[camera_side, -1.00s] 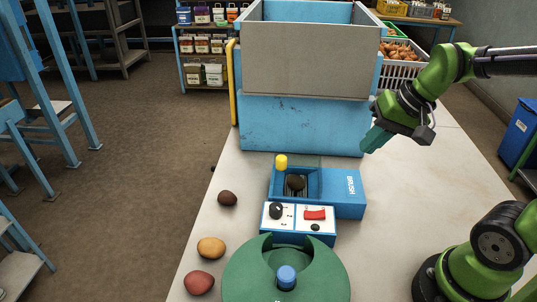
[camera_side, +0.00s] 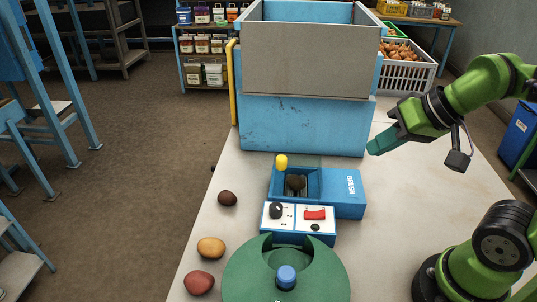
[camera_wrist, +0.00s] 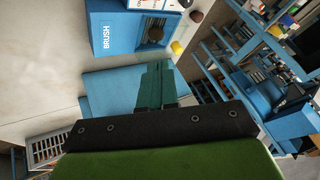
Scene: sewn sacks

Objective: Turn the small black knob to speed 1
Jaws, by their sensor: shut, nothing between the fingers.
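The black knob (camera_side: 276,210) sits on the white control panel (camera_side: 289,224) at the front of the blue brush machine (camera_side: 345,193). A red switch (camera_side: 315,214) and a smaller black button (camera_side: 315,227) are to its right on the panel. The pointer direction of the knob is too small to read surely. My gripper (camera_side: 374,148) is shut and empty, with teal fingers, in the air to the upper right of the machine and well apart from the knob. In the wrist view my gripper's fingers (camera_wrist: 155,88) are together below the machine (camera_wrist: 115,32).
A tall blue and grey box (camera_side: 303,125) stands behind the machine. A green round lid (camera_side: 245,275) with a blue knob is in front. Several potatoes (camera_side: 211,247) lie at the table's left edge. The table right of the machine is clear.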

